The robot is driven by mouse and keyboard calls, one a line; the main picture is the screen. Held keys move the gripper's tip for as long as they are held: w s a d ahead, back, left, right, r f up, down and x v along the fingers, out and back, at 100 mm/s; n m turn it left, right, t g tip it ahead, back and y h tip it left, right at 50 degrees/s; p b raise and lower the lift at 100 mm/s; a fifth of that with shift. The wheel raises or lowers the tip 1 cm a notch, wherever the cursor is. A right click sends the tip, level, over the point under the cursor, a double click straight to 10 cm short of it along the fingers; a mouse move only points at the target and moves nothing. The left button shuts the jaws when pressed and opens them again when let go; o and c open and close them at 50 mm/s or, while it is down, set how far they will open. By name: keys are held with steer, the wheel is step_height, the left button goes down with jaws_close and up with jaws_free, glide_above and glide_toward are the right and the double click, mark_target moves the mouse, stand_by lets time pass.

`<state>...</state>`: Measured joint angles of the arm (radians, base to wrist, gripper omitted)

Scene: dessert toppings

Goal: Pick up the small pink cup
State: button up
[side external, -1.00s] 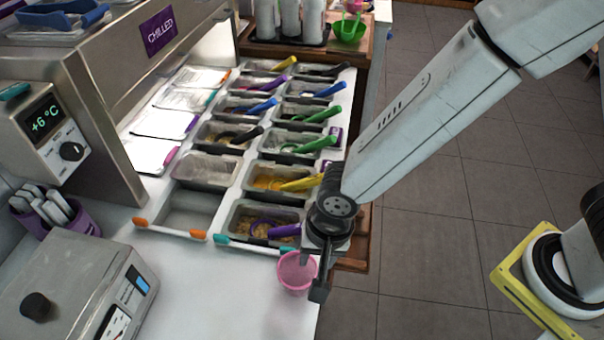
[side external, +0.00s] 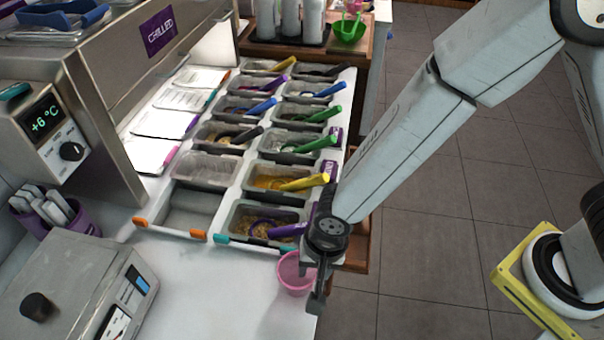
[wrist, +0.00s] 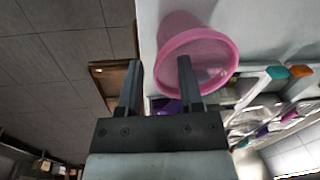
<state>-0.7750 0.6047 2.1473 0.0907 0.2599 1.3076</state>
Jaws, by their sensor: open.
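The small pink cup (side external: 291,275) stands upright near the right edge of the white counter, below the topping trays. In the wrist view, the cup (wrist: 207,45) is at the top, right of centre, with its round rim toward me. My gripper (side external: 317,293) is low at the cup's right side and hides part of it in the side view. In the wrist view, my gripper (wrist: 160,66) is open and empty. Its right finger overlaps the cup's rim and opening, and its left finger is beyond the cup's left wall. I cannot tell whether the right finger is inside the cup.
Metal topping trays (side external: 266,210) with coloured scoop handles line the counter behind the cup. A scale (side external: 75,285) stands at the left. The counter (side external: 215,300) between scale and cup is clear. The counter edge drops to a tiled floor (side external: 430,265) on the right.

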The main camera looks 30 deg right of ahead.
mark_target(313, 276)
steer(key=shift+w+a+f, duration=0.1)
steer(key=shift+a+f, duration=0.05)
steer(key=shift+f, duration=1.55)
jaws_close()
